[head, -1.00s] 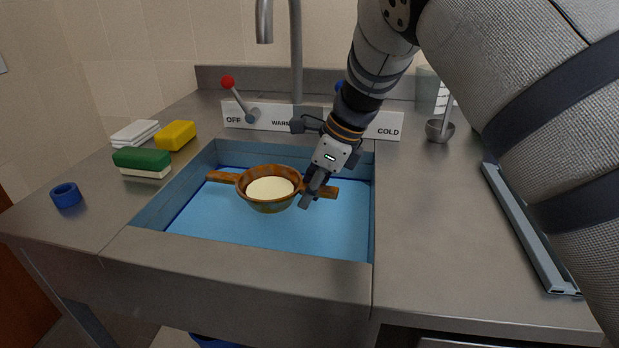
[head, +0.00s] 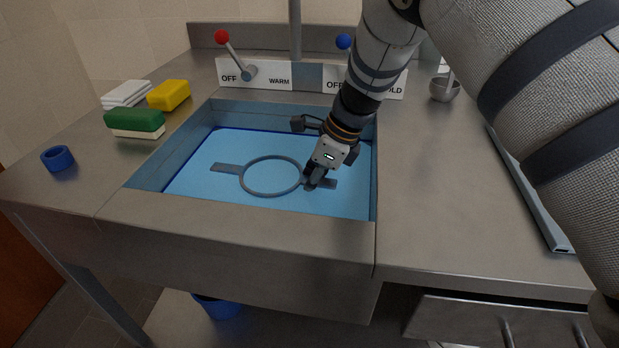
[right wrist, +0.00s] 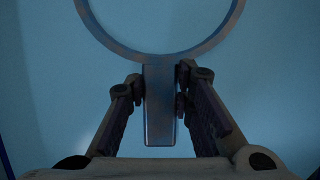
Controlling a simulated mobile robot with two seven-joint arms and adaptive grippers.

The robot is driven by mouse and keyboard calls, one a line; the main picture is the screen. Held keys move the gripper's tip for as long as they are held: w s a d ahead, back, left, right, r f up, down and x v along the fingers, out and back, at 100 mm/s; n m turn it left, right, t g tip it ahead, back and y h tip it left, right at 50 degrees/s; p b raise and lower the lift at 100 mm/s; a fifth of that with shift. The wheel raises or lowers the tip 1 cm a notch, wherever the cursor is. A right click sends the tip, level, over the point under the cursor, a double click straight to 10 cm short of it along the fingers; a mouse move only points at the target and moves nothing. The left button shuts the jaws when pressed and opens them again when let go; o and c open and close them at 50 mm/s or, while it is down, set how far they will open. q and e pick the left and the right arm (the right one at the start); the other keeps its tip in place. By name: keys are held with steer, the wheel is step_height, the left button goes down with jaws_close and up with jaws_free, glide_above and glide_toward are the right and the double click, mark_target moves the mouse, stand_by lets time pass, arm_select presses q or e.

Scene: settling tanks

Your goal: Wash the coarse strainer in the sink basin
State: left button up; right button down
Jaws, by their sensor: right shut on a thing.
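The coarse strainer (head: 243,177) is in the sink basin (head: 165,155), seen as a blue-tinted ring with a flat handle on each side. It appears to lie under the blue water; its bowl cannot be made out. My right gripper (head: 313,183) reaches down into the basin at the strainer's right handle. In the right wrist view, the ring (right wrist: 160,58) is at the top and its handle (right wrist: 160,115) runs between my right gripper's fingers (right wrist: 159,85), which are shut on it. My left gripper is not in view.
A red-knobbed lever (head: 236,55) and a blue knob (head: 344,42) stand behind the basin by the labelled panel (head: 279,80). A green sponge (head: 135,121), yellow sponge (head: 169,95), white cloths (head: 127,94) and blue ring (head: 58,158) lie left. A ladle (head: 445,88) is right.

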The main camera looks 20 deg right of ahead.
steer(key=shift+w+a, duration=0.1)
stand_by(0.4)
steer(key=shift+w+a, duration=0.35)
steer(key=shift+a, duration=0.2)
steer(key=shift+r, duration=0.1)
steer(key=shift+s+d, duration=0.3)
steer(key=shift+d, duration=0.1)
steer(key=shift+s+d, duration=0.15)
steer(key=shift+d, duration=0.1)
